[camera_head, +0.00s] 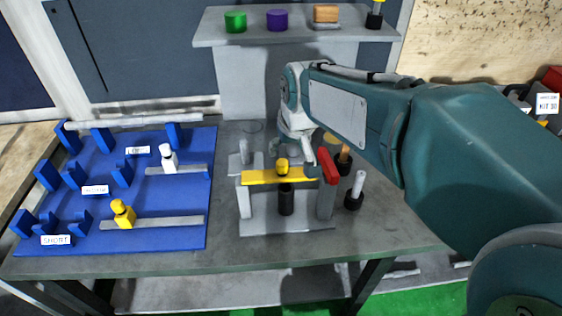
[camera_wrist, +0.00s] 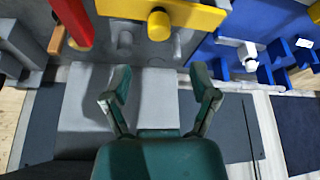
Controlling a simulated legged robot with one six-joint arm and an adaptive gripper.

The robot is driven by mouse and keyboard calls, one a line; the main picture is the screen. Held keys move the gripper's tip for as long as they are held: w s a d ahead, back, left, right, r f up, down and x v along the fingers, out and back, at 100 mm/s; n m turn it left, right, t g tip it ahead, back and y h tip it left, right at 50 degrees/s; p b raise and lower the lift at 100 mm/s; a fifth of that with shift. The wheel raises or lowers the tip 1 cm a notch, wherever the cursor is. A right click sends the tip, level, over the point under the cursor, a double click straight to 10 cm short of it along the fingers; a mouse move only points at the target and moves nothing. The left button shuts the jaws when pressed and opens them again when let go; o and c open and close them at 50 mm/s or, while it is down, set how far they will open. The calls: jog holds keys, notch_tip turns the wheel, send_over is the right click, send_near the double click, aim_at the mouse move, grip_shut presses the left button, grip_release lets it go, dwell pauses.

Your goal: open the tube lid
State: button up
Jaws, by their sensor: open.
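A small grey stand (camera_head: 287,222) on the table carries a yellow bar (camera_head: 258,177) with a yellow knob (camera_head: 282,165) on it. A red piece (camera_head: 328,167) is at the bar's right end. A black tube (camera_head: 286,200) stands upright below the bar; I take the bar to be its lid, lying level across the stand. In the wrist view the yellow bar (camera_wrist: 195,14) and its knob (camera_wrist: 158,25) are at the top, with the red piece (camera_wrist: 70,22) to the left. My gripper (camera_wrist: 160,75) is open and empty, apart from the knob. In the head view the arm partly hides it behind the bar.
A blue board (camera_head: 185,195) with labelled slots, a white-knobbed piece (camera_head: 168,157) and a yellow-knobbed piece (camera_head: 124,213) lies left. Black holders with an orange (camera_head: 345,153) and a white stick (camera_head: 358,185) stand right of the stand. A raised shelf (camera_head: 290,38) is behind.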

aim_at(283, 164)
jog(key=x, duration=1)
jog(key=shift+w+f, duration=0.1)
jog(key=shift+f, duration=0.1)
grip_shut()
